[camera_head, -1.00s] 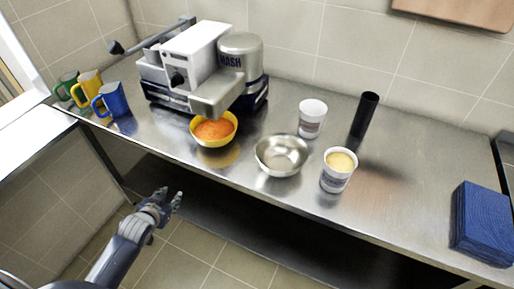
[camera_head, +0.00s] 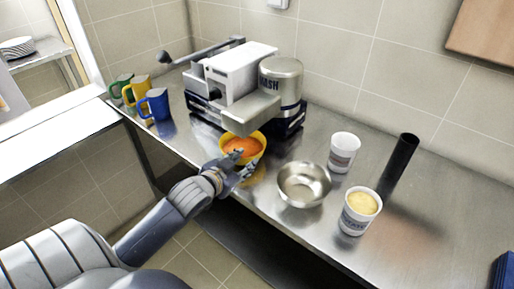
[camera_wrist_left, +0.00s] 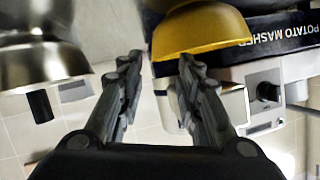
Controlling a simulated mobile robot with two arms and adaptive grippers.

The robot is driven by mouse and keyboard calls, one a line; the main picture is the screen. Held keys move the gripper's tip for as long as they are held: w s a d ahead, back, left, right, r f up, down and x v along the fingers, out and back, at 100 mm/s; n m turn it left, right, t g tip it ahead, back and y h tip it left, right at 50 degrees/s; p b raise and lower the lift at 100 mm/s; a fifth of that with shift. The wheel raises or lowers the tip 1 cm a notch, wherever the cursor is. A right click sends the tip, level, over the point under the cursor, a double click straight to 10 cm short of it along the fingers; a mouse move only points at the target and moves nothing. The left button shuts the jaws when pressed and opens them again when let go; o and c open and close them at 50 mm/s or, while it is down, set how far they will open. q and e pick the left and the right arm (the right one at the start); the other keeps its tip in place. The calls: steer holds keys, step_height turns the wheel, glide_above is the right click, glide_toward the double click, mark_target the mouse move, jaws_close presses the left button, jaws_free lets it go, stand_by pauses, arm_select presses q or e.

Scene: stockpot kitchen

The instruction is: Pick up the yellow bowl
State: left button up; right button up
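The yellow bowl (camera_head: 257,157) holds orange food and stands upright on the steel counter, under the front of the potato masher (camera_head: 250,85). My left gripper (camera_head: 243,172) is at the bowl's near side, with its fingers partly in front of the bowl. In the left wrist view the gripper (camera_wrist_left: 159,62) is open with nothing between its fingers. The yellow bowl (camera_wrist_left: 203,32) is just beyond the fingertips, more toward the right finger, whose tip overlaps its edge. I cannot tell whether they touch. My right gripper is not in view.
A metal bowl (camera_head: 303,186) stands close to the right of the yellow bowl. Two white cups (camera_head: 343,152) and a black cylinder (camera_head: 401,163) are farther right. Three mugs (camera_head: 154,105) stand at the left. The counter's front edge runs just under my left wrist.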

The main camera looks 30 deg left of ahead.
mark_target(262, 152)
arm_select(q)
steer(key=w, duration=0.5)
steer(key=shift+f, duration=0.35)
steer(key=shift+w+f, duration=0.15)
steer(key=shift+w, duration=0.15)
steer(key=shift+w+f+p, duration=0.1)
steer(key=shift+w+p, duration=0.3)
steer(key=x, duration=0.4)
steer(key=shift+p, duration=0.35)
steer(key=shift+w+f, duration=0.2)
steer(key=shift+w, duration=0.05)
jaws_close()
steer(key=shift+r, duration=0.15)
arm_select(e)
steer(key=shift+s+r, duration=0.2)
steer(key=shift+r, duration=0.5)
